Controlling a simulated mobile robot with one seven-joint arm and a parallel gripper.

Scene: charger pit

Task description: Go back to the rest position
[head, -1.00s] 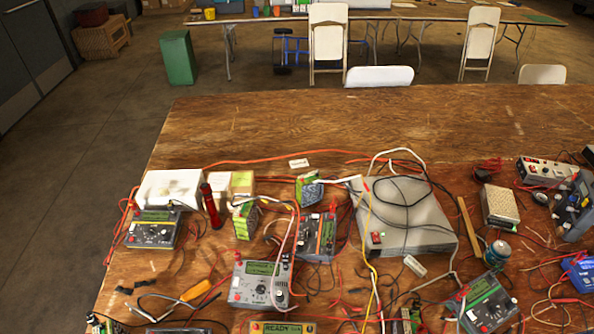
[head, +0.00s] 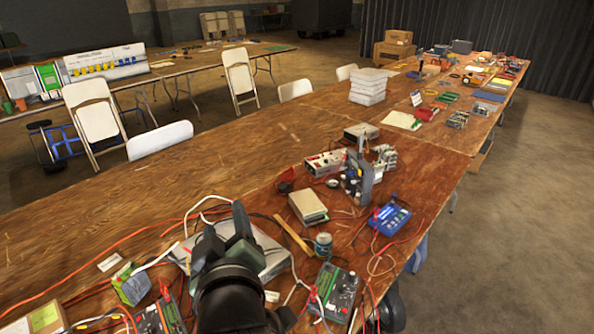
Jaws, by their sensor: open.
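My gripper (head: 225,228) shows in the head view at the lower left of centre, dark, with its two fingers pointing up and away. Its fingers are apart and I see nothing between them. It is in front of a grey metal box (head: 272,255) on the wooden table (head: 330,125) and hides part of that box. I cannot tell its exact height above the table. My wrist runs off the bottom edge of the picture.
Chargers, red and black cables, a can (head: 323,245) and a blue meter (head: 390,219) crowd the near table. A white stack (head: 368,87) stands farther back. White folding chairs (head: 95,115) line the far side. Bare floor (head: 520,230) lies to the right.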

